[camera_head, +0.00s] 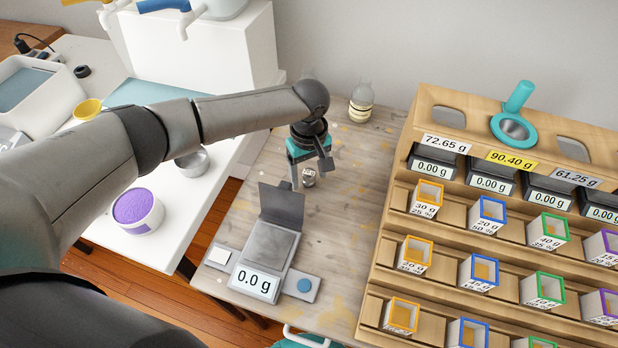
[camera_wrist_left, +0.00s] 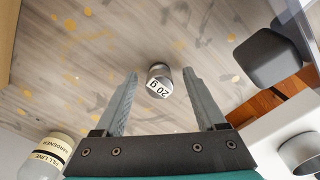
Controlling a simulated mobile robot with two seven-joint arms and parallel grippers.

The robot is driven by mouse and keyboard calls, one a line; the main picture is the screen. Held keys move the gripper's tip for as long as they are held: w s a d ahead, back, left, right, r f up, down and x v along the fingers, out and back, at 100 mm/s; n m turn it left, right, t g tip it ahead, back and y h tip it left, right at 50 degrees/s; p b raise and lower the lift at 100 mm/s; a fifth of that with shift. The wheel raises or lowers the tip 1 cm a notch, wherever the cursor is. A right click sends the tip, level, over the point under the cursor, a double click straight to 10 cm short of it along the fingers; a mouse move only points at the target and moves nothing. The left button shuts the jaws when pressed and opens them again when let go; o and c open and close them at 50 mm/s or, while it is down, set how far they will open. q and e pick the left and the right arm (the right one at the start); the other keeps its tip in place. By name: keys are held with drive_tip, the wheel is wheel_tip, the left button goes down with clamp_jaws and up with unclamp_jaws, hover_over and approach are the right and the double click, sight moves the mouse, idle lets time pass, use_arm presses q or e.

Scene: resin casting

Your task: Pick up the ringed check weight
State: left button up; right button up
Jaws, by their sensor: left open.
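The check weight (camera_head: 309,178) is a small silvery metal cylinder standing on the wooden bench top. In the left wrist view the weight (camera_wrist_left: 160,82) shows a white label reading 20 g. My left gripper (camera_head: 309,176) is above the bench with its fingers pointing down at the weight. In the left wrist view my left gripper (camera_wrist_left: 158,80) is open, and the weight lies in the gap between the fingertips, apart from both. Whether a ring sits on the weight is too small to tell. My right gripper is not in view.
A scale (camera_head: 268,245) reading 0.0 g stands in front of the weight. A hardener bottle (camera_head: 361,103) stands behind it, also in the left wrist view (camera_wrist_left: 50,155). A wooden rack (camera_head: 398,215) with several colour-rimmed boxes fills the right. A purple-filled tub (camera_head: 137,208) stands at left.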

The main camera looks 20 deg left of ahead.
use_arm(q)
clamp_jaws()
idle(0.5)
